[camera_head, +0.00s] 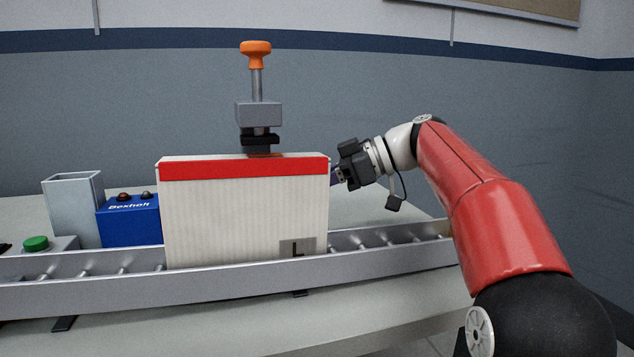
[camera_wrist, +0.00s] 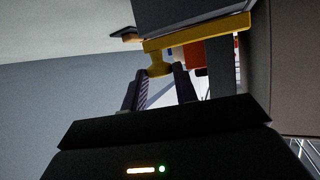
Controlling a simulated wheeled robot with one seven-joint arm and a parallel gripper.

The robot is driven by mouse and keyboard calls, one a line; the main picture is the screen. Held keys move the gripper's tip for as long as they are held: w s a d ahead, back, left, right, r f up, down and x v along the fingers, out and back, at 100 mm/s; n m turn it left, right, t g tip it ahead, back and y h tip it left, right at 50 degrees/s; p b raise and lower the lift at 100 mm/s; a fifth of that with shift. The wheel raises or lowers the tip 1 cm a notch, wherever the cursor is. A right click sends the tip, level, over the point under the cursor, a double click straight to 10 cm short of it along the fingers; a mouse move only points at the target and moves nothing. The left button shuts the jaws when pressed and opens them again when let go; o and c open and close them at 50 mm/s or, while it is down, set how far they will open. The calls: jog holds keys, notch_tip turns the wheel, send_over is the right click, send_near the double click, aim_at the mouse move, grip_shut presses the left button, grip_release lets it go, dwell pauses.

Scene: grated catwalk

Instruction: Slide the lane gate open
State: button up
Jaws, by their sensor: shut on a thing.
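The lane gate shows in the wrist view as a yellow bar (camera_wrist: 205,31) along the edge of a dark grey panel (camera_wrist: 180,9). A yellow knob (camera_wrist: 158,66) sticks out from the bar toward me. My gripper (camera_wrist: 160,76) has its two fingers on either side of this knob and is shut on it. In the head view my gripper (camera_head: 335,176) reaches in from the right, and its fingertips are close to the right edge of the white box. The gate cannot be made out in the head view; the box may hide it.
The white box (camera_head: 240,215) with a red top band stands upright on a roller conveyor (camera_head: 390,258). An orange-knobbed stamp-like device (camera_head: 257,110) is above it. A blue box (camera_head: 130,222), a grey bin (camera_head: 72,205) and a green button (camera_head: 36,243) are left. The conveyor's right end is bare.

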jog(key=shift+w+r, duration=0.1)
jog(key=shift+w, duration=0.05)
jog(key=o, duration=0.7)
jog(key=shift+c, duration=0.2)
jog(key=v, duration=0.7)
jog(key=shift+d, duration=0.35)
dwell(4.6)
